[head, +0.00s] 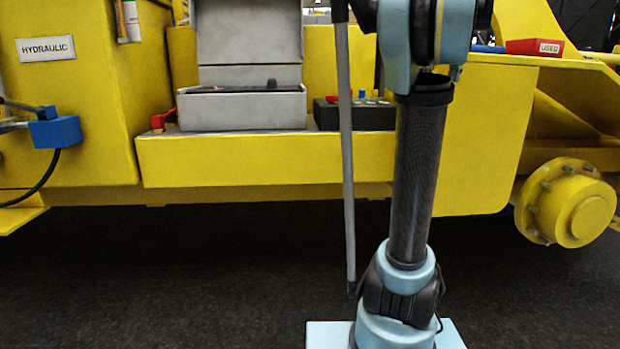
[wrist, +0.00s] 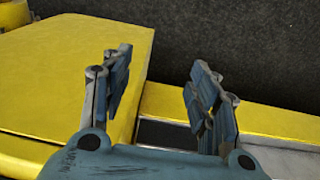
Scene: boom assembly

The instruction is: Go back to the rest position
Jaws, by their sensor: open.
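My gripper (wrist: 155,85) shows in the wrist view with its two fingers spread apart. It is open and nothing is between the fingers. Behind the fingers are a flat yellow machine surface (wrist: 70,70) on the left and a narrow yellow ledge (wrist: 260,122) on the right. In the head view my arm rises in front of the yellow machine, and the gripper itself is out of the picture.
A grey open box (head: 242,110) and a dark tray (head: 355,116) stand on the yellow shelf (head: 260,160). A blue block (head: 55,131) with a cable is at the left. A yellow wheel hub (head: 580,212) protrudes at the right. Dark floor (head: 170,270) is clear.

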